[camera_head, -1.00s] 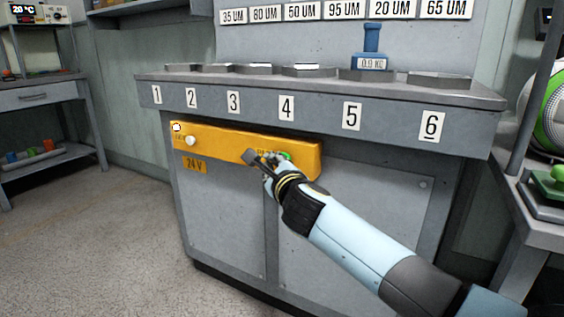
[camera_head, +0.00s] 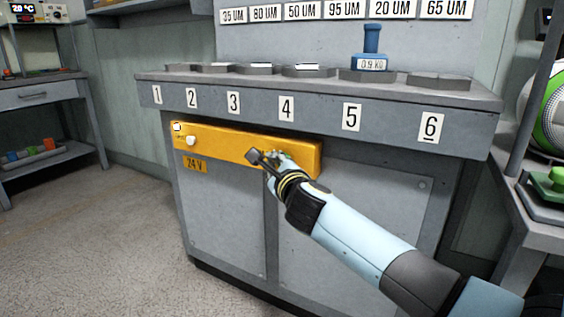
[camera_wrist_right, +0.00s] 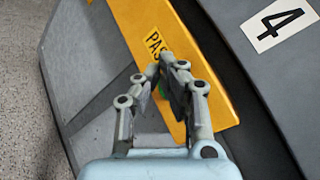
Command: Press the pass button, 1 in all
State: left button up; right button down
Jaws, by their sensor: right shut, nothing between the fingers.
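The pass button is a small green piece on the yellow panel (camera_head: 225,143) of the grey bench. In the right wrist view a sliver of the green pass button (camera_wrist_right: 163,90) shows between the fingers, below the PASS label (camera_wrist_right: 154,40). My right gripper (camera_head: 262,158) is shut and empty, its fingertips in front of the panel's right part; it also shows in the right wrist view (camera_wrist_right: 168,62). I cannot tell whether the tips touch the button. My left gripper is not in view.
A white knob (camera_head: 191,140) sits at the panel's left end, above a 24 V label (camera_head: 194,166). The bench top (camera_head: 330,83) overhangs the panel and carries a blue weight (camera_head: 371,42). A side table (camera_head: 540,232) stands at the right. The floor at left is clear.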

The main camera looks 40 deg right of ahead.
jog(key=shift+w+d, duration=0.15)
jog(key=shift+d, duration=0.25)
dwell(0.3)
jog(key=shift+a, duration=0.1)
jog(key=shift+s+a+p, duration=0.35)
jog(key=shift+a+p, duration=0.1)
jog(key=shift+a, duration=0.25)
jog(key=shift+s+a+p, duration=0.15)
jog(key=shift+s+a, duration=0.15)
jog(key=shift+a, duration=0.5)
jog(key=shift+s+a+p, duration=0.2)
jog(key=shift+s+a, duration=0.15)
jog(key=shift+a, duration=0.4)
jog(key=shift+s+a+p, duration=0.15)
jog(key=shift+s+a, duration=0.15)
jog(key=shift+a, duration=0.5)
